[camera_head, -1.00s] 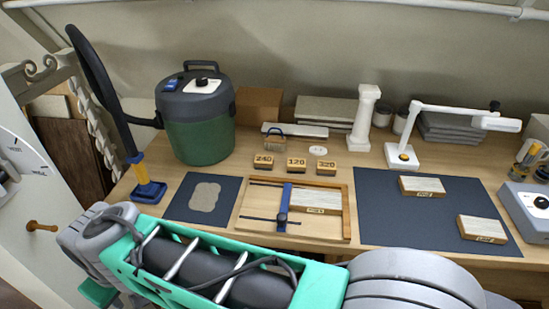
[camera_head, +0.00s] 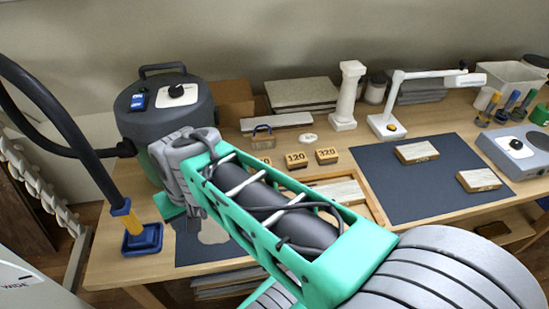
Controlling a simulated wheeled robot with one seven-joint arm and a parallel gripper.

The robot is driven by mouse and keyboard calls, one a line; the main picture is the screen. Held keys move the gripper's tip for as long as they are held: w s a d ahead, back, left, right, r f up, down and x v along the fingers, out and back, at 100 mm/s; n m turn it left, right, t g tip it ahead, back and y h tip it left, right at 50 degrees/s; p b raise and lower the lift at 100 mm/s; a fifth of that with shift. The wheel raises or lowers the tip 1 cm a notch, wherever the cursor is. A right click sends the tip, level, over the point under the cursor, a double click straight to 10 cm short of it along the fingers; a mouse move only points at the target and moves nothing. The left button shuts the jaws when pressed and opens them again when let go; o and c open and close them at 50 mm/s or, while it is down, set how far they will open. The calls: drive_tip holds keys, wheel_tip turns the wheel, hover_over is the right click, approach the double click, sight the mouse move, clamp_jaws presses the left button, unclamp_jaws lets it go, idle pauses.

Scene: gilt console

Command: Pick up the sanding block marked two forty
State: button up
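Three small wooden sanding blocks stand in a row on the bench. The left one, marked 240 in the earlier view, shows only a sliver of its top (camera_head: 263,161) past my green arm, and its number is now mostly hidden. Beside it to the right are the block marked 120 (camera_head: 297,161) and the block marked 320 (camera_head: 327,156). My arm crosses the middle of the picture, its grey joint left of the blocks, in front of the green and grey vacuum. My gripper's fingers do not show.
A vacuum (camera_head: 165,104) with a black hose stands at the left. A wooden tray (camera_head: 375,206) lies partly behind my arm. A dark mat (camera_head: 402,193) with two wood pieces is to the right. A white column (camera_head: 347,97) and a lamp (camera_head: 387,124) stand behind.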

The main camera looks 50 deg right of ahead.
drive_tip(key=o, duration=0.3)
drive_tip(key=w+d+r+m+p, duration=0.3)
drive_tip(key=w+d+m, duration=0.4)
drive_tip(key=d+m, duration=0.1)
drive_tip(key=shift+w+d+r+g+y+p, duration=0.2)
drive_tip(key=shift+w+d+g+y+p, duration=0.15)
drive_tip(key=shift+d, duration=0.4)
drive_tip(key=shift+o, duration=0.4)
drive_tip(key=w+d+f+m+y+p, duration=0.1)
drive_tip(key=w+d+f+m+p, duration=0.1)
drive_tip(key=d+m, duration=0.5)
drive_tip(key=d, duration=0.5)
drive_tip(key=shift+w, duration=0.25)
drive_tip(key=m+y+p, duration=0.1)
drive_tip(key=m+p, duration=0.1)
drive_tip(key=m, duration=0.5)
approach(262, 162)
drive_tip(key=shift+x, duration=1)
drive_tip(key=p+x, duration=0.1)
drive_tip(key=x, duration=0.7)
